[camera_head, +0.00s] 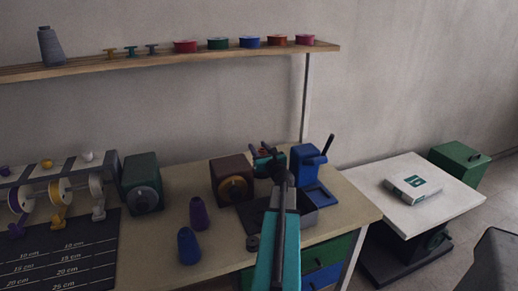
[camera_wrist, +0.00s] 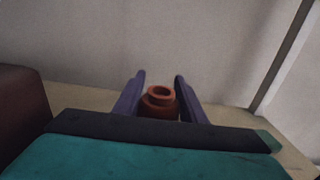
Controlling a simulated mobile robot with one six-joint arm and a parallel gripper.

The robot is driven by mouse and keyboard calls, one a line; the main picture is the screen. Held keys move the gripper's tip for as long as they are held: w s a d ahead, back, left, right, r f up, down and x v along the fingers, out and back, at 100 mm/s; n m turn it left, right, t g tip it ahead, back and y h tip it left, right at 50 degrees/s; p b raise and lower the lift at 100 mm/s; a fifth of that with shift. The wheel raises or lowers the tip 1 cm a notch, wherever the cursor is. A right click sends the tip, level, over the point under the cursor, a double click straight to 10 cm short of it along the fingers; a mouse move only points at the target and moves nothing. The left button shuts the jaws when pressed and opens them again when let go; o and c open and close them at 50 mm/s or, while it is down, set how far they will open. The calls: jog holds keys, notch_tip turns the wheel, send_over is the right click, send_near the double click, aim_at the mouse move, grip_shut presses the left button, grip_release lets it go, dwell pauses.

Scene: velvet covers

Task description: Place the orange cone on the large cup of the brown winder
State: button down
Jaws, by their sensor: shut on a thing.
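The orange cone (camera_wrist: 158,101) stands upright between the two purple fingers of my gripper (camera_wrist: 160,84) in the wrist view, with its open round top showing. My gripper (camera_head: 264,149) is shut on it; in the head view only a small bit of orange shows between the fingers. The brown winder (camera_head: 226,169) stands on the bench, just left of and below my gripper in the head view, with a yellow-brown round part on its front. Its dark side shows at the left of the wrist view (camera_wrist: 20,112). I cannot make out its large cup clearly.
A blue device with a lever (camera_head: 309,165) stands right of my arm. A green winder (camera_head: 140,172), a purple cone (camera_head: 198,214) and a blue cone (camera_head: 188,247) are to the left. A shelf (camera_head: 80,66) with spools runs above.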

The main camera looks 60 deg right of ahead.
jog(key=shift+f, duration=0.1)
jog(key=c, duration=1.1)
grip_release()
jog(key=shift+b+v, duration=0.65)
jog(key=shift+v, duration=3.1)
jog(key=shift+r, duration=0.3)
